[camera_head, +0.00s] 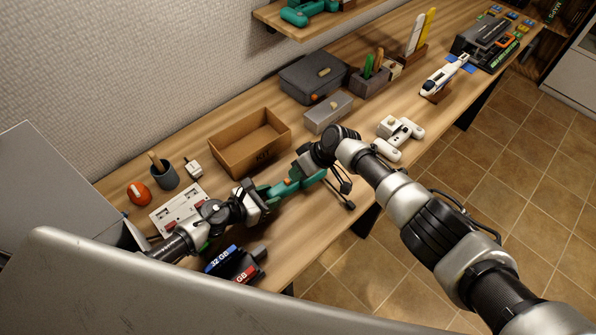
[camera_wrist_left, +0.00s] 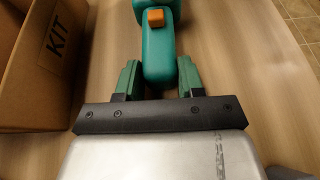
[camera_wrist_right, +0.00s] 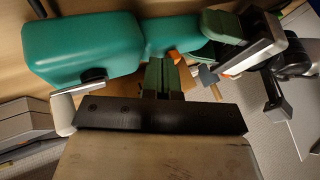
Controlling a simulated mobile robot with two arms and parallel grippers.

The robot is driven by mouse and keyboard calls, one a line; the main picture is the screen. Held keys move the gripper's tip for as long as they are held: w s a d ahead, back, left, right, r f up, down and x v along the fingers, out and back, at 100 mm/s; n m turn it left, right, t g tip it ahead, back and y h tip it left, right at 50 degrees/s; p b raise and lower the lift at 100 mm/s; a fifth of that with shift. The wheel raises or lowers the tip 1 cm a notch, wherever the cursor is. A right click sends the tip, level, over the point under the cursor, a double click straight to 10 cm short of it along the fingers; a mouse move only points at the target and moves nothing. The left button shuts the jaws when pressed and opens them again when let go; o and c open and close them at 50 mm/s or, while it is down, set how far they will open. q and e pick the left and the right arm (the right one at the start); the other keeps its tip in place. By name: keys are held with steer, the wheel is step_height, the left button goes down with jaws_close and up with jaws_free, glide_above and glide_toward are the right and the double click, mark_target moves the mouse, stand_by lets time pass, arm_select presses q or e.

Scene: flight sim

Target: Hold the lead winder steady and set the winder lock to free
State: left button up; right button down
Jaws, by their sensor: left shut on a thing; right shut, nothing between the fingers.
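The teal lead winder (camera_head: 312,179) is held over the front of the bench, beside the KIT box. Its orange winder lock (camera_wrist_left: 155,17) sits on top, at the handle end of the body. My left gripper (camera_wrist_left: 158,80) is shut on the teal handle, a finger on each side. My right gripper (camera_wrist_right: 165,72) is shut and empty, its fingertips close beside the orange lock (camera_wrist_right: 176,57); I cannot tell whether they touch. A silver crank (camera_wrist_right: 85,88) shows on the winder body. In the head view my right arm hides part of the winder.
The cardboard KIT box (camera_head: 245,147) stands just behind. A grey metal box (camera_head: 328,113), a white panel (camera_head: 178,208), white controllers (camera_head: 400,128) and dark 32 GB items (camera_head: 238,262) lie around. A grey cup (camera_head: 164,175) and orange knob (camera_head: 138,193) are at left.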

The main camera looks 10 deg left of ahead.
steer(key=shift+s+a, duration=0.7)
steer(key=shift+s, duration=0.25)
steer(key=v, duration=1)
arm_select(q)
steer(key=o, duration=1.1)
